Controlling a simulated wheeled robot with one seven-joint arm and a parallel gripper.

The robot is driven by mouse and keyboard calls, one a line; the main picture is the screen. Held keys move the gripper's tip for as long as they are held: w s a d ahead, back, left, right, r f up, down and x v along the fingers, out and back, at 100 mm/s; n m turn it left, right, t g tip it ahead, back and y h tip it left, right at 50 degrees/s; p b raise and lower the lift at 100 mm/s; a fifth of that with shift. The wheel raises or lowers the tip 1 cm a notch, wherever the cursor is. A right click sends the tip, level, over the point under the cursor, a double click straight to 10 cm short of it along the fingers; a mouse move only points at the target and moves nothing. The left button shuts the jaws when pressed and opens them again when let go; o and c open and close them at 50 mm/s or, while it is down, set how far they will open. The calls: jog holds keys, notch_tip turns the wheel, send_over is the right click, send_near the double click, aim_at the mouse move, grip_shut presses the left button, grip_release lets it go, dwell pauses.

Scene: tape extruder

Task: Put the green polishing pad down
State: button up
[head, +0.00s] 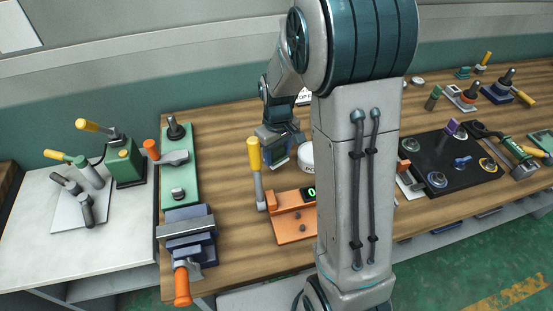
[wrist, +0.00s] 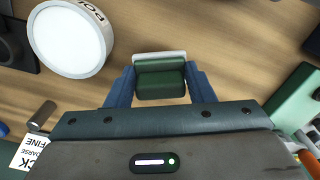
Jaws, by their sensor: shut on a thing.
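The green polishing pad (wrist: 160,78) shows in the wrist view as a dark green block with a pale layer along its far edge. My gripper (wrist: 160,88) is shut on it, with one blue finger on each side. Wooden bench top shows around the pad; I cannot tell whether the pad touches it. In the head view my gripper (head: 279,158) is low over the bench, behind the yellow-handled clamp. The pad cannot be made out there, and my arm hides part of the bench.
A white round disc with lettering (wrist: 68,40) lies left of the pad in the wrist view; it also shows in the head view (head: 307,156). An orange fixture (head: 291,222) with a yellow-handled clamp (head: 256,165) stands in front. A blue vise (head: 187,232) is at left.

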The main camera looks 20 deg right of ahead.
aim_at(276, 162)
jog(key=shift+w+a+f, duration=0.15)
jog(key=shift+w+f, duration=0.15)
jog(key=shift+f, duration=0.05)
jog(key=shift+f+p, duration=0.3)
jog(key=shift+f, duration=1.55)
jog(key=shift+f, duration=0.2)
jog(key=o, duration=1)
notch_tip(276, 162, up, 12)
jog(key=shift+r, duration=0.2)
